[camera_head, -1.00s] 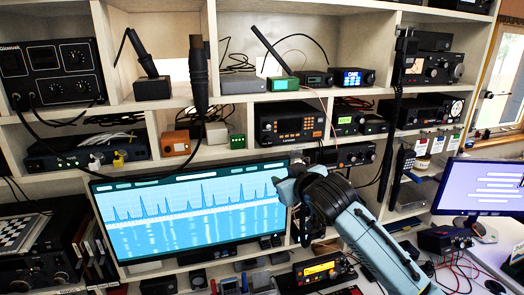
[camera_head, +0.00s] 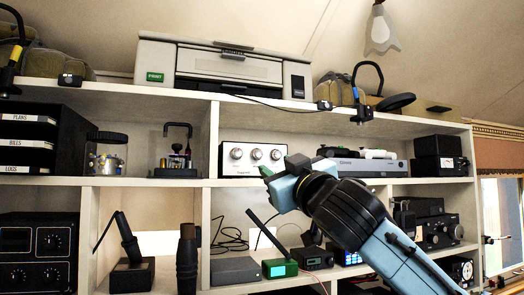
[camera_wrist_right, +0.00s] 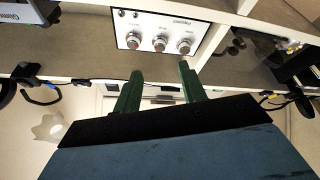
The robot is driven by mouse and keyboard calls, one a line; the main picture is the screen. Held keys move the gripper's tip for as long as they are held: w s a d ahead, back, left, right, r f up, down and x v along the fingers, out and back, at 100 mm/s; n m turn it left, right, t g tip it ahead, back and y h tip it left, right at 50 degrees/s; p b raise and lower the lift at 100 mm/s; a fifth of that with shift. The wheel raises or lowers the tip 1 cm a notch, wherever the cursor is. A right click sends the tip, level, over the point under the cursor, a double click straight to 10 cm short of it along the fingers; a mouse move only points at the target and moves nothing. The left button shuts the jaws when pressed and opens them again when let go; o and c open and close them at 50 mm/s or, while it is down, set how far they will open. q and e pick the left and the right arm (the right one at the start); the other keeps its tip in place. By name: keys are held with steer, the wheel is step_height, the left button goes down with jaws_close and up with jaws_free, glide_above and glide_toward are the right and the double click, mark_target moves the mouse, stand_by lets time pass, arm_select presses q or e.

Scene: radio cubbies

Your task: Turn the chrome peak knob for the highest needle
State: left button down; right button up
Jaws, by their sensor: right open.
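A white-faced unit (camera_head: 246,168) with three round silvery knobs in a row stands in the middle cubby of the upper shelf. The knobs are the left (camera_head: 236,153), middle (camera_head: 257,154) and right (camera_head: 275,154) ones; their labels are too small to read. The wrist view shows the same unit (camera_wrist_right: 150,19) upside down, beyond my fingers. My right gripper (camera_head: 281,172) is just right of and in front of the unit, overlapping its right edge. In the wrist view its two green fingers (camera_wrist_right: 158,84) are apart with nothing between them. No needle is clearly visible. My left gripper is out of view.
A grey flat device (camera_head: 372,168) lies right of the unit. A cubby divider (camera_head: 214,140) stands to its left. A green box (camera_head: 280,268) stands below.

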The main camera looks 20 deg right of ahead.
mark_target(259, 154)
steer(key=p+x, duration=0.3)
steer(key=x, duration=0.4)
steer(key=shift+w+r, duration=0.2)
steer(key=shift+w, duration=0.1)
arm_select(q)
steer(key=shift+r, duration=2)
arm_select(e)
steer(key=shift+w+a, duration=0.15)
steer(key=shift+w, duration=0.45)
steer(key=shift+c, duration=0.2)
jaws_close()
steer(key=shift+a+f+m+h+b, duration=0.1)
steer(key=shift+m+h+b, duration=0.2)
steer(key=shift+m+b, duration=0.45)
steer(key=shift+m+h+b, duration=0.6)
steer(key=shift+m, duration=0.35)
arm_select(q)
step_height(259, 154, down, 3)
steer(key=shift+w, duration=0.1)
arm_select(e)
steer(key=shift+o, duration=0.2)
jaws_free()
